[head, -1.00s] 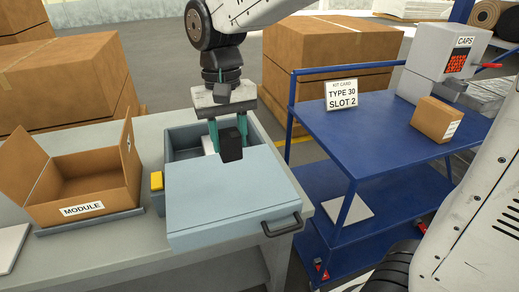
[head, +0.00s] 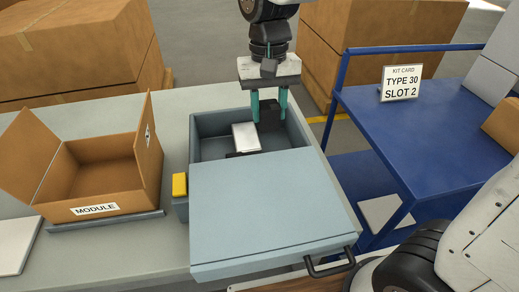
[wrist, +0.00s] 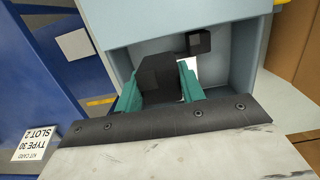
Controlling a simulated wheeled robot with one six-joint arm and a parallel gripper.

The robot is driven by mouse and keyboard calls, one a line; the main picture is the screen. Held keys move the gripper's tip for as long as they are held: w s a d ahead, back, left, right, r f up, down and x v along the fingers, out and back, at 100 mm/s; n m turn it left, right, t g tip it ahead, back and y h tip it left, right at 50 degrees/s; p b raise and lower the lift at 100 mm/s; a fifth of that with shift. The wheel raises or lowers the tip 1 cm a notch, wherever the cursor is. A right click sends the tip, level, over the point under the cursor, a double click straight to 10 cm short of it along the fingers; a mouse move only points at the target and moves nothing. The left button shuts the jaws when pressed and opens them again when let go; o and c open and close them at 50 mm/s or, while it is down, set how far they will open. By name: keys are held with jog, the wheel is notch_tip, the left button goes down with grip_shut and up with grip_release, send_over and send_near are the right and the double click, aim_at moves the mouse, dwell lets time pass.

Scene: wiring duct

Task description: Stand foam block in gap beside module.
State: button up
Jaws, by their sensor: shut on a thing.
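The black foam block (head: 270,112) is between the teal fingers of my gripper (head: 269,104), which is shut on it. It is over the back right part of the open compartment of a grey-blue box (head: 222,124); whether it touches the floor or wall, I cannot tell. A white, flat-topped piece (head: 246,136), likely the module, sits in the compartment left of the block, with space between them. In the wrist view, my gripper (wrist: 160,82) holds the block (wrist: 156,76). A smaller dark block (wrist: 200,42) and part of the white piece (wrist: 187,67) show beyond it.
The box's lid (head: 265,205) covers its front part. A yellow block (head: 179,185) is at its left side. An open, empty carton (head: 95,165) labelled MODULE stands left on the bench. A blue cart (head: 415,130) with a kit card (head: 401,83) stands right.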

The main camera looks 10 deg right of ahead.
notch_tip(320, 180, down, 14)
jog(key=shift+f, duration=0.25)
dwell(0.3)
jog(key=o, duration=0.9)
jog(key=shift+f, duration=0.15)
jog(key=shift+o, duration=0.2)
jog(key=r, duration=0.4)
jog(key=w+r, duration=0.1)
jog(key=r, duration=0.7)
jog(key=shift+w+r, duration=0.2)
jog(key=s+d+r+t, duration=0.1)
jog(key=s+d+r, duration=0.2)
jog(key=s+d, duration=0.4)
jog(key=s+d+r+t, duration=0.1)
jog(key=s+d+r, duration=0.2)
jog(key=s+d, duration=0.5)
jog(key=shift+s+t, duration=0.4)
jog(key=shift+s, duration=1.75)
